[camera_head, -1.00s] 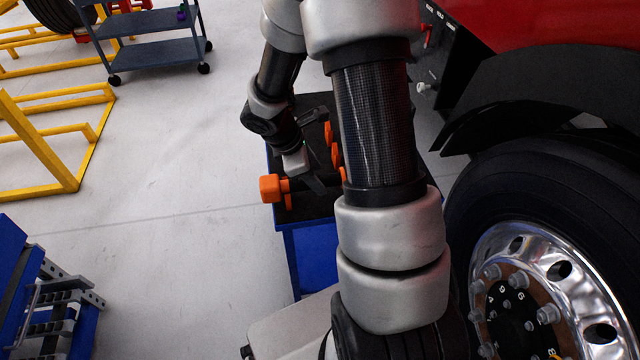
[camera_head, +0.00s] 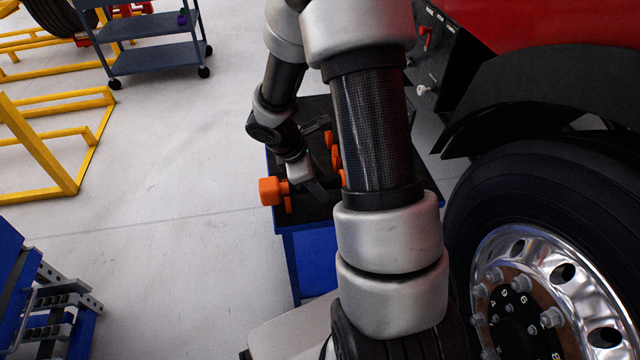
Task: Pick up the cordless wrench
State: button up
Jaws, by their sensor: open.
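An orange and black tool, which looks like the cordless wrench (camera_head: 271,191), lies on the dark top of a blue cart (camera_head: 311,258). Its orange end overhangs the cart's left edge. My gripper (camera_head: 312,190) is open and low over the tool, just right of the orange end. I cannot tell whether the fingers straddle or touch it. My forearm hides the right part of the cart top and the tool's far end.
More orange parts (camera_head: 335,155) lie on the cart behind my gripper. A truck wheel (camera_head: 545,270) and red truck body stand close on the right. Yellow frames (camera_head: 50,150) and a grey shelf cart (camera_head: 150,55) stand at the left. The floor between is clear.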

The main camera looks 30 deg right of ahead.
grip_shut()
jog(key=shift+r, duration=0.1)
